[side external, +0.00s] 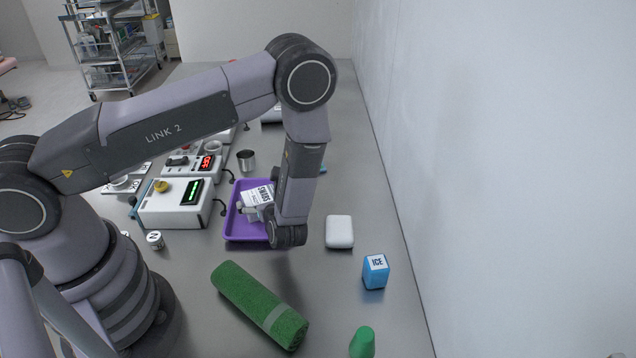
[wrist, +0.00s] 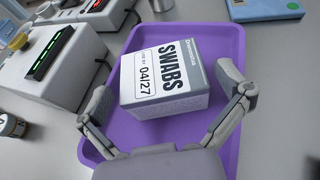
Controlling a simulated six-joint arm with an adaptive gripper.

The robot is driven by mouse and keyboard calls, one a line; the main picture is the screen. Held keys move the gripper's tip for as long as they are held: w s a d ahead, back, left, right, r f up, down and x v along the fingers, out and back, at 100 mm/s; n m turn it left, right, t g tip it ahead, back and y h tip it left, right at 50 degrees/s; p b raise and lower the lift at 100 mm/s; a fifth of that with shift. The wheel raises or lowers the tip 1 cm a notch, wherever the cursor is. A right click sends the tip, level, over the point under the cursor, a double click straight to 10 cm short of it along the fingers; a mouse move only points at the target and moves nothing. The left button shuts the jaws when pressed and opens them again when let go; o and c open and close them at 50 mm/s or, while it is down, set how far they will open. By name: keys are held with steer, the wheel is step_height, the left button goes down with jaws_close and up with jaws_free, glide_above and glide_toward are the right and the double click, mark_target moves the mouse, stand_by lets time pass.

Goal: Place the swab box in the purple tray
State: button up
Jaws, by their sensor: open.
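The swab box (wrist: 165,80) is white and grey, with "SWABS" and "04/27" printed on its top. It sits in the purple tray (wrist: 222,42), turned slightly, in the wrist view. In the side view the box (side external: 258,195) shows in the purple tray (side external: 240,229), partly hidden by my arm. My gripper (wrist: 166,92) is open, with one finger on each side of the box and gaps between the fingers and the box. In the side view my gripper is mostly hidden behind my wrist.
A white device with a green display (side external: 178,205) stands left of the tray, with a metal cup (side external: 246,160) behind. A white rounded case (side external: 339,232), a blue ICE box (side external: 375,271), a green roll (side external: 259,305) and a green object (side external: 362,343) lie right and in front. A wall borders the right.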

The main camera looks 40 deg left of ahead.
steer(key=v, duration=0.9)
steer(key=shift+s+d+r, duration=0.15)
steer(key=shift+d, duration=0.15)
steer(key=s+a+r+n+g+h, duration=0.25)
steer(key=r+n, duration=0.35)
steer(key=r, duration=0.4)
steer(key=s+a+r+n+g+h, duration=0.25)
steer(key=r+n, duration=0.45)
steer(key=r, duration=0.4)
steer(key=s+r+n+t+h, duration=0.5)
steer(key=s+r+n+h, duration=0.2)
steer(key=s+r, duration=0.5)
steer(key=shift+s+d+r+n+t, duration=0.3)
steer(key=shift+s+r+n, duration=0.1)
steer(key=shift+n, duration=0.8)
